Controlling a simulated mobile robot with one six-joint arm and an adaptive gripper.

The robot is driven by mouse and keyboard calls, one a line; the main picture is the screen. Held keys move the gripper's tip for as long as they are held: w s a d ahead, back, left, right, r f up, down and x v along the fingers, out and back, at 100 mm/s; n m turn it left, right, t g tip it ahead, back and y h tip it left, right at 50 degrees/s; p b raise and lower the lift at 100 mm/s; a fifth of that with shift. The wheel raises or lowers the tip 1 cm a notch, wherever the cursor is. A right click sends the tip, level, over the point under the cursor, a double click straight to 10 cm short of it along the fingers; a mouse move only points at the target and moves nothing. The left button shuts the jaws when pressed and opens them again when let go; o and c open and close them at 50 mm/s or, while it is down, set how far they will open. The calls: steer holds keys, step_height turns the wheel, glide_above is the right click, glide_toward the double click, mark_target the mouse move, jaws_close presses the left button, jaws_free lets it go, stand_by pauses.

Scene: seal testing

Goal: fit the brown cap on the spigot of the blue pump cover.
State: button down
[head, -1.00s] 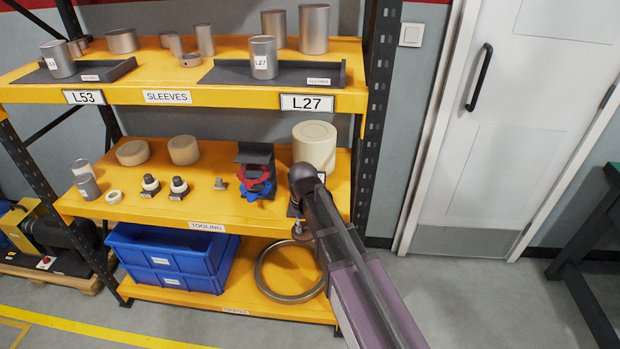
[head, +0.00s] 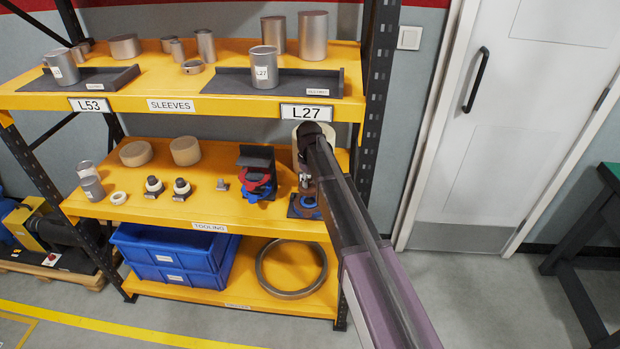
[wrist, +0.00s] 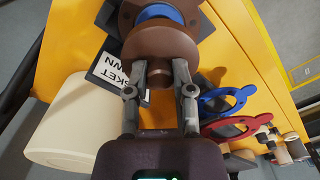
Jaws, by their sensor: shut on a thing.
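My gripper (wrist: 160,77) is shut on the knob of the brown cap (wrist: 155,46), with one finger on each side in the wrist view. Part of the blue pump cover (wrist: 160,13) shows just beyond the cap; the cap hides its spigot. I cannot tell whether cap and cover touch. In the head view the blue cover (head: 308,202) lies on a dark plate at the front right of the middle shelf. My gripper (head: 304,181) is over it, partly hidden by my arm.
A cream cylinder (wrist: 75,125) stands close to my gripper. On the other side, red (wrist: 234,127) and blue (wrist: 226,98) handled parts sit in a dark stand (head: 257,156). The upper shelf edge (head: 220,106) and dark rack post (head: 375,100) are near my arm.

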mark_target(309, 200)
steer(key=shift+f, duration=0.1)
stand_by(0.4)
steer(key=shift+f+b, duration=0.55)
steer(key=shift+b, duration=0.1)
steer(key=shift+f, duration=0.1)
steer(key=shift+f+b, duration=1.35)
steer(key=shift+b, duration=0.15)
steer(key=shift+f+b, duration=0.85)
steer(key=shift+c, duration=2)
jaws_free()
steer(key=shift+r, duration=0.15)
step_height(309, 200, up, 7)
steer(key=p, duration=0.7)
